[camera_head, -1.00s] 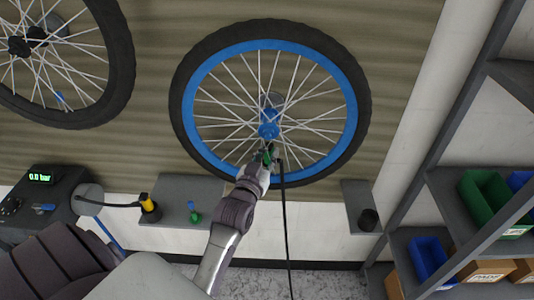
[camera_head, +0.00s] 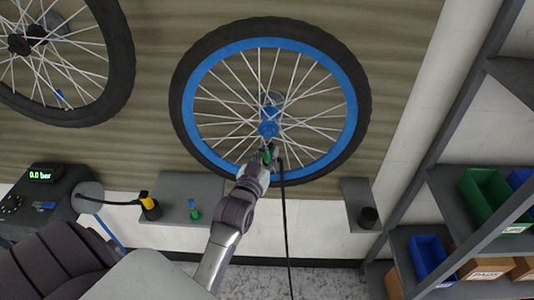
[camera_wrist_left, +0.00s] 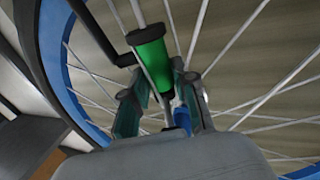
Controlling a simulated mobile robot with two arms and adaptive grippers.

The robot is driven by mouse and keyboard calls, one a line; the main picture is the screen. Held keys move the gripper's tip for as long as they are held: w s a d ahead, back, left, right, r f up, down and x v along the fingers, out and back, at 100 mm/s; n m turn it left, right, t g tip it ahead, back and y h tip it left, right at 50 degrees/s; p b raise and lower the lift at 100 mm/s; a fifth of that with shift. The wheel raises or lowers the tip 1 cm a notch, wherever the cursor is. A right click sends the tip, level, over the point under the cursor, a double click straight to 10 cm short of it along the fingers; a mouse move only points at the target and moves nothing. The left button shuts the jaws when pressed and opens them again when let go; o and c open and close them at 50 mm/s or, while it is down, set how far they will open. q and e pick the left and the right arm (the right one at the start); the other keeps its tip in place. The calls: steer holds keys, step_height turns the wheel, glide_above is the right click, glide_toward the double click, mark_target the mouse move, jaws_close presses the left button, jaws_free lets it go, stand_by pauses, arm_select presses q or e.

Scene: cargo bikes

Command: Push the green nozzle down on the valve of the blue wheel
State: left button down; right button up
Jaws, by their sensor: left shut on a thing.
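The blue wheel (camera_head: 352,108) has a blue rim, white spokes and a black tyre, and hangs on the wall in the head view. My left gripper (camera_head: 268,157) is at the lower part of this wheel, in front of the spokes inside the rim. In the left wrist view the gripper (camera_wrist_left: 162,95) is shut on the green nozzle (camera_wrist_left: 150,58), whose black hose leaves to the upper left. A small blue part, perhaps the valve (camera_wrist_left: 183,117), shows between the fingers below the nozzle. Whether nozzle and valve touch is hidden. My right gripper is not in view.
Another wheel (camera_head: 122,75) hangs at the left. A pump with a 0.0 bar display (camera_head: 41,175) stands lower left, beside a shelf (camera_head: 178,188) with a yellow nozzle (camera_head: 147,201) and small green item (camera_head: 195,215). A storage rack (camera_head: 440,190) stands right.

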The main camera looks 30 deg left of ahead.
arm_select(q)
steer(key=shift+f, duration=0.3)
stand_by(0.4)
stand_by(0.3)
steer(key=c, duration=0.7)
jaws_free()
steer(key=shift+s, duration=0.1)
steer(key=shift+p+v, duration=0.9)
steer(key=shift+v, duration=1.4)
steer(key=shift+p+v, duration=0.75)
steer(key=shift+v, duration=1.9)
steer(key=shift+f, duration=0.1)
